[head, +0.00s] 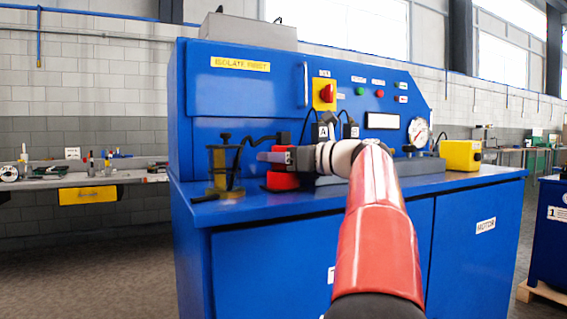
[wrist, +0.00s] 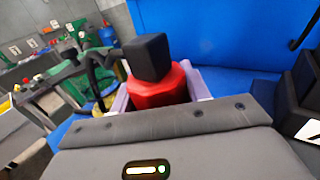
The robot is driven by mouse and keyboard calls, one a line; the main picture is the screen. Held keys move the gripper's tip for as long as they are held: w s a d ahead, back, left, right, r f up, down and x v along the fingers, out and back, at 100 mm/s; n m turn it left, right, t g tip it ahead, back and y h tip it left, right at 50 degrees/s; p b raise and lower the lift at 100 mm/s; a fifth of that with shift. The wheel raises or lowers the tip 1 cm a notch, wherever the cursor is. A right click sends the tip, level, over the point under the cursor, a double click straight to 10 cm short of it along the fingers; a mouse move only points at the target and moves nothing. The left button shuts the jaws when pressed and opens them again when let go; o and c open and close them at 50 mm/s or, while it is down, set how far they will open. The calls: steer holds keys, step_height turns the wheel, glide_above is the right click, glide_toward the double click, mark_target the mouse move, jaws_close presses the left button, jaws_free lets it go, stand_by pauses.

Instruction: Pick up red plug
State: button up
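The red plug (wrist: 158,90) has a round red body and a black block on top. In the wrist view it stands between the two pale fingers of my gripper (wrist: 157,94), very near both. In the head view a red piece (head: 282,181) is low on the blue bench top, right under my gripper (head: 273,157), which points left. The fingers are apart, with the red body between them. Whether they press on it cannot be seen. The plug's lower part is hidden behind the gripper housing in the wrist view.
A gauge (head: 418,132) and yellow box (head: 461,155) are at right. The bench's front strip is clear.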

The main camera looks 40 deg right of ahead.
steer(key=c, duration=0.4)
steer(key=shift+r, duration=0.1)
step_height(320, 180, up, 9)
steer(key=shift+d+r+p, duration=0.1)
steer(key=shift+p, duration=0.5)
steer(key=shift+r, duration=0.25)
